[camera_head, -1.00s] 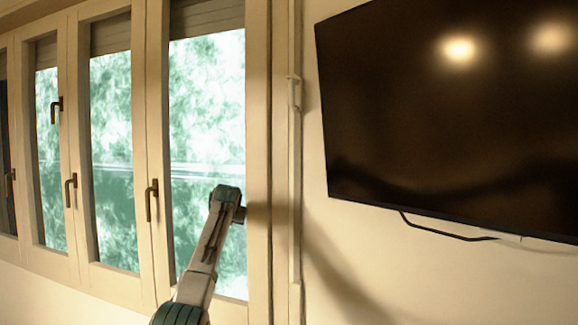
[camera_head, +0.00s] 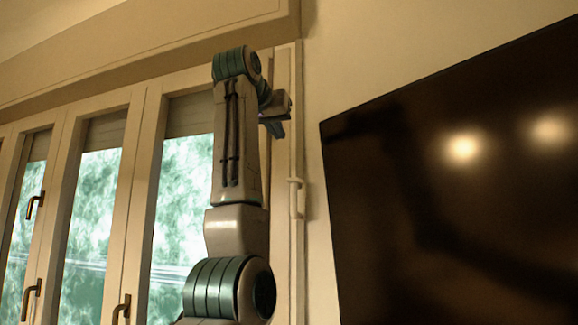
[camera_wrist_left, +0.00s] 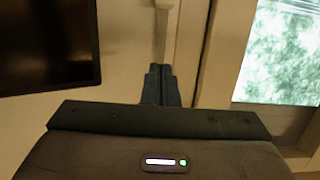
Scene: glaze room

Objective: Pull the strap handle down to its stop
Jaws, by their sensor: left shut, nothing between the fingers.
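The strap handle (camera_head: 297,198) is a small pale piece on the narrow vertical strap beside the window frame. It appears cut off at the top edge of the left wrist view (camera_wrist_left: 165,4). My left gripper (camera_head: 275,128) is above the handle in the head view and apart from it. In the left wrist view its two dark fingers (camera_wrist_left: 160,84) are together with nothing between them. Part of the strap is hidden behind my left arm's end. My right gripper is in neither view.
A large dark screen (camera_head: 450,200) hangs on the wall right of the strap. Windows with handles (camera_head: 32,297) fill the left side. A shutter box (camera_head: 150,60) runs above them. Bare wall (camera_head: 318,150) lies between strap and screen.

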